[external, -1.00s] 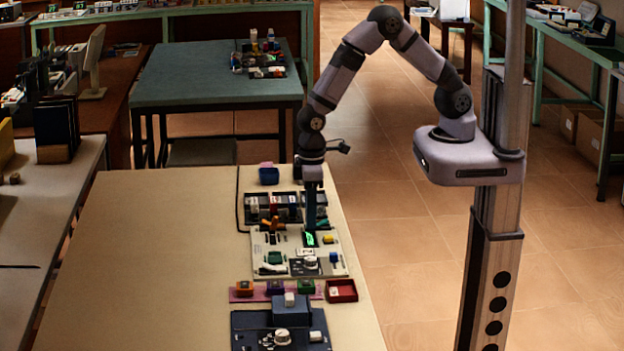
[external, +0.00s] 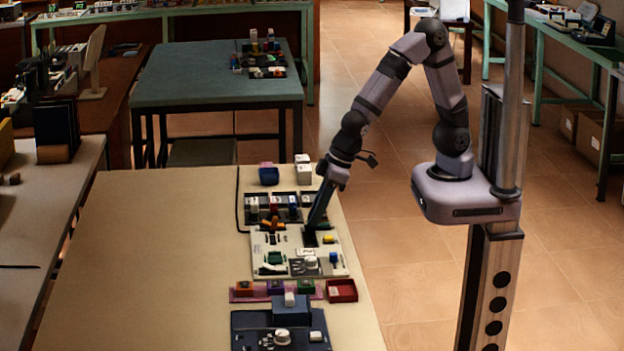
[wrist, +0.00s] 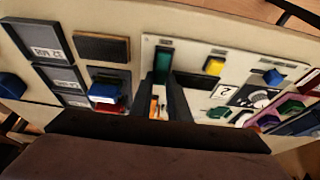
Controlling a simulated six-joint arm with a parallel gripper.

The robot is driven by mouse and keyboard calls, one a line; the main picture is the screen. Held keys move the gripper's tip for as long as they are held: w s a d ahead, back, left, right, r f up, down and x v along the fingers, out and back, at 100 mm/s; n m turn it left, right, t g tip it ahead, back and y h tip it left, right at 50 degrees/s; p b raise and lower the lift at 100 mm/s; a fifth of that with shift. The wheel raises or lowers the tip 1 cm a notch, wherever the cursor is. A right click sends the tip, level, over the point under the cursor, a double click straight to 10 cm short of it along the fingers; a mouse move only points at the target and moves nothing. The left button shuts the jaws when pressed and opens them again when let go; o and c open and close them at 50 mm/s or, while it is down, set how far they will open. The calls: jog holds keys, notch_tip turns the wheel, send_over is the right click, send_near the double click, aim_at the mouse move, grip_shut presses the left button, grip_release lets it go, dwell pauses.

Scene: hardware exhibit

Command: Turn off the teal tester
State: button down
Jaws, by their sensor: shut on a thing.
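The pale tester panel (external: 274,243) lies on the near table, with switches and a dark screen (external: 310,239). In the wrist view the panel (wrist: 206,48) carries an upright teal lever (wrist: 164,62) left of a yellow knob (wrist: 214,66). The dark screen (wrist: 203,85) lies just right of my fingers. My gripper (external: 309,227) is tilted and down at the panel. In the wrist view its fingers (wrist: 162,85) are at the teal lever and appear shut on it. The contact is partly hidden by the fingers.
Small trays with blocks (external: 273,207) stand behind the panel. A red tray (external: 341,290) and dark blue device (external: 262,320) stand in front. The table's left is bare.

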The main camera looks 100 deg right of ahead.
jog(key=t+b, duration=0.1)
jog(key=b, duration=0.2)
jog(key=shift+s+f, duration=0.1)
jog(key=shift+f, duration=0.05)
jog(key=shift+r+b, duration=0.25)
jog(key=shift+b, duration=0.35)
jog(key=c, duration=1.7)
grip_release()
jog(key=shift+s, duration=0.1)
jog(key=p+v, duration=0.1)
jog(key=v, duration=0.6)
jog(key=shift+s+r, duration=0.1)
jog(key=shift+s, duration=0.1)
